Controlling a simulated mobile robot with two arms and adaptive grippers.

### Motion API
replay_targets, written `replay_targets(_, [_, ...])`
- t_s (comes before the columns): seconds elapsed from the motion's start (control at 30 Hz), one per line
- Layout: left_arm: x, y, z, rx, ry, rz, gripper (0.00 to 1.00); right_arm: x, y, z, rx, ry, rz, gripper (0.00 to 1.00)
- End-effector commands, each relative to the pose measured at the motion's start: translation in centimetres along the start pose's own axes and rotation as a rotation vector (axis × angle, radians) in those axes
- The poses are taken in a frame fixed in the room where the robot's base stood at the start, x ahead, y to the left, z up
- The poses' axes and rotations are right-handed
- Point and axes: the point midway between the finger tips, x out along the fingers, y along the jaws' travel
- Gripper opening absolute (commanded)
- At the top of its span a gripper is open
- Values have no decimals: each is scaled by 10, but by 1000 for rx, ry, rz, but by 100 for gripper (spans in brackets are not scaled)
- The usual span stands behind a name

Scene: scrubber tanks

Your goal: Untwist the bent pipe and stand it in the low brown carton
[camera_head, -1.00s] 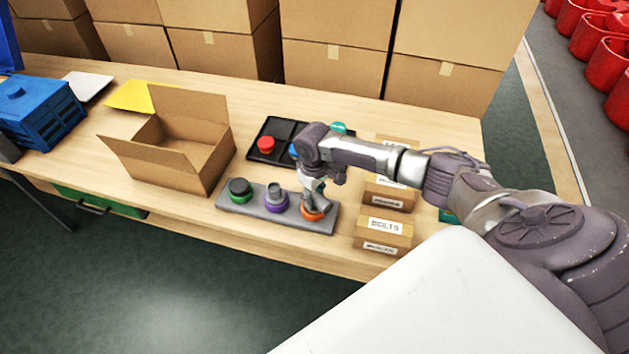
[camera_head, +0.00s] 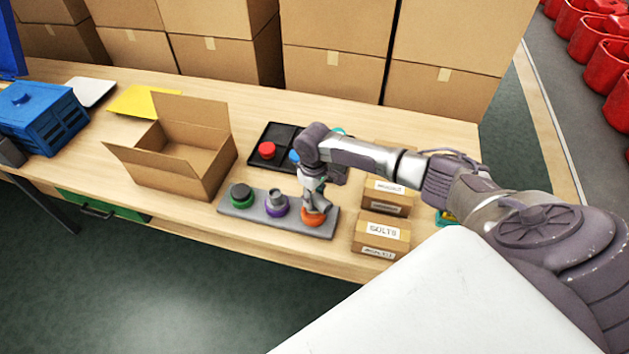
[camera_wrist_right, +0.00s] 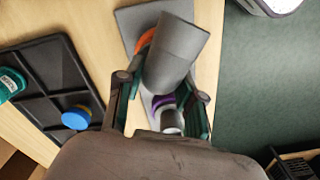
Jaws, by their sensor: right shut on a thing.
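The grey bent pipe (camera_wrist_right: 176,50) stands in the orange collar (camera_head: 313,216) at the right end of a grey base plate (camera_head: 235,204). My right gripper (camera_head: 315,200) comes down on it from above and hides most of it in the head view. In the right wrist view the fingers (camera_wrist_right: 160,96) are on either side of the pipe, shut on it. The orange collar (camera_wrist_right: 145,40) shows beside the pipe there. The low brown carton (camera_head: 184,172) stands open on the table, left of the base plate, and I see nothing in it. My left gripper is not in view.
A black tray (camera_head: 282,136) with coloured caps lies behind. Small labelled boxes (camera_head: 383,232) stand close on the right. Tall cartons (camera_head: 335,65) line the back.

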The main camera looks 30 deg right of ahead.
Motion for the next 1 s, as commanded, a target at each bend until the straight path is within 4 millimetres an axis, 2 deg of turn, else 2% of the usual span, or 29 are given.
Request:
replay_targets(0.5, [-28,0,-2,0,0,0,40,-26,0,0,0,0,-1,0])
replay_targets(0.83, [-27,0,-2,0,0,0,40,-26,-1,0,0,0,-1,0])
replay_targets(0.93, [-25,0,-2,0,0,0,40,-33,-8,-4,8,5,-1,0])
replay_targets(1.0, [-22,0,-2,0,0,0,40,-47,-22,-8,26,8,-1,0])
